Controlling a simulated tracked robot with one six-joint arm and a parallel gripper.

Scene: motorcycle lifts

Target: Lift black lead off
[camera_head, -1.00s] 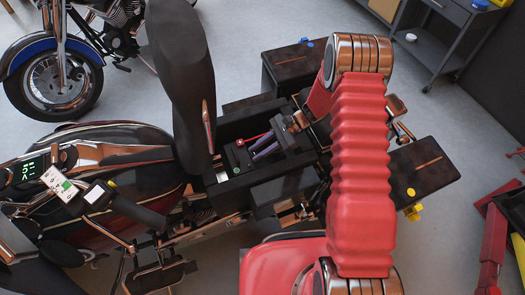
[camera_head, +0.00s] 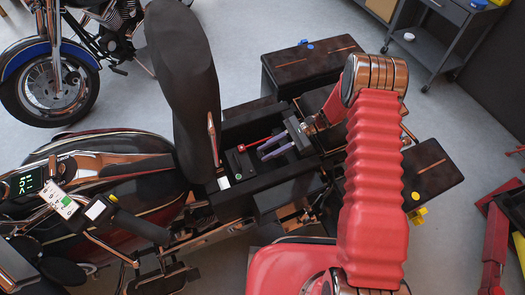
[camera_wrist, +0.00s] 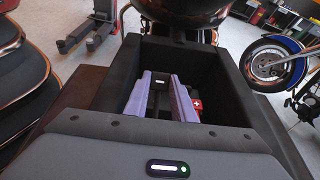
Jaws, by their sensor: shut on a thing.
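My gripper (camera_head: 266,153) reaches into the open black compartment under the raised motorcycle seat. Its two purple fingers also show in the wrist view (camera_wrist: 160,90). They are shut on a small dark thing, which looks like the black lead; its details are hard to make out. The dark battery (camera_head: 238,162) lies in the compartment just left of the fingertips. The red lead (camera_head: 256,140) runs beside the fingers, and a red piece with a white cross (camera_wrist: 197,104) shows right of them in the wrist view. The black lead's far end is hidden.
The raised seat (camera_head: 184,80) stands just left of the compartment. Dark side cases (camera_head: 312,62) flank the rear, one more at the right (camera_head: 425,170). The compartment's walls (camera_wrist: 235,85) surround the fingers closely. A blue motorcycle (camera_head: 50,75) stands behind.

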